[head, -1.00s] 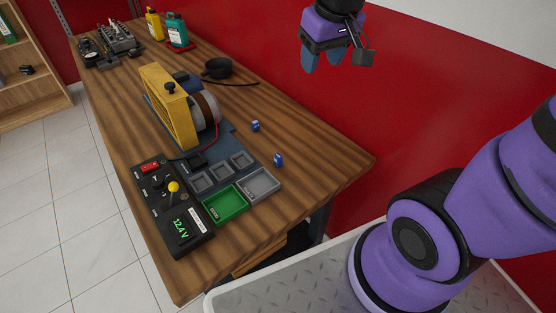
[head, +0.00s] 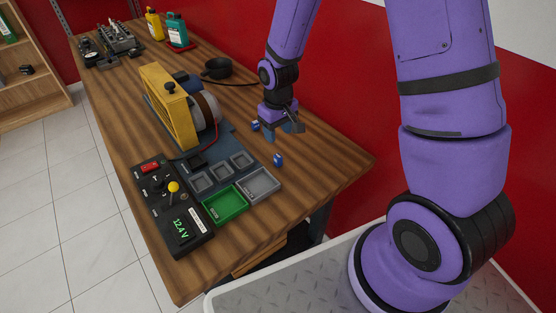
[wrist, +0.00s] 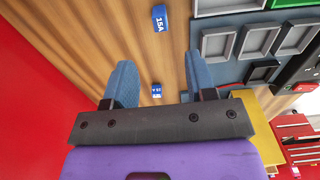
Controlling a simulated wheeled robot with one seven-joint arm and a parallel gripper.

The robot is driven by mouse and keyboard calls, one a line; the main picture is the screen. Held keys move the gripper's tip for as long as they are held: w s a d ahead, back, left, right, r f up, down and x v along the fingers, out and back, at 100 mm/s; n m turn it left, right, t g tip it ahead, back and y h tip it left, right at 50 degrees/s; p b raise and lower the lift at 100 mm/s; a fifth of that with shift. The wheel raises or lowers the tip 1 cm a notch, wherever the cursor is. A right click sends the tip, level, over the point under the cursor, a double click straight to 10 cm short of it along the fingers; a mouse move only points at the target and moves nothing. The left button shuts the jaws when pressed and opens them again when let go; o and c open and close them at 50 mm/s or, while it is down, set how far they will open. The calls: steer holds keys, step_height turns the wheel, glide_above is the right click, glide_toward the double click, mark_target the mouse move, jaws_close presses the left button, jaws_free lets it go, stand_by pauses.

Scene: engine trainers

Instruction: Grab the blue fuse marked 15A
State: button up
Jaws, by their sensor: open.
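The blue fuse marked 15A (wrist: 159,18) lies on the wooden table at the top of the wrist view, its white marking readable. In the head view it is the blue fuse (head: 278,160) nearer the trays. A second blue fuse (wrist: 156,90) lies between my fingers in the wrist picture; its marking is too small to read. It also shows just left of my gripper in the head view (head: 255,126). My gripper (head: 283,131) is open and empty, pointing down over the table; its blue fingers (wrist: 160,62) are spread. The 15A fuse is beyond the fingertips.
The green tray (head: 244,204), grey tray (head: 279,188) and small grey bins stand beside the fuses. A yellow-framed engine trainer (head: 168,112) rises left of my gripper. A black control box (head: 149,209) reads 12.4 V. Bare table lies right of the fuses.

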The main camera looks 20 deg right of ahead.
mark_target(278, 156)
steer(key=shift+f, duration=5.65)
steer(key=shift+c, duration=0.2)
jaws_close()
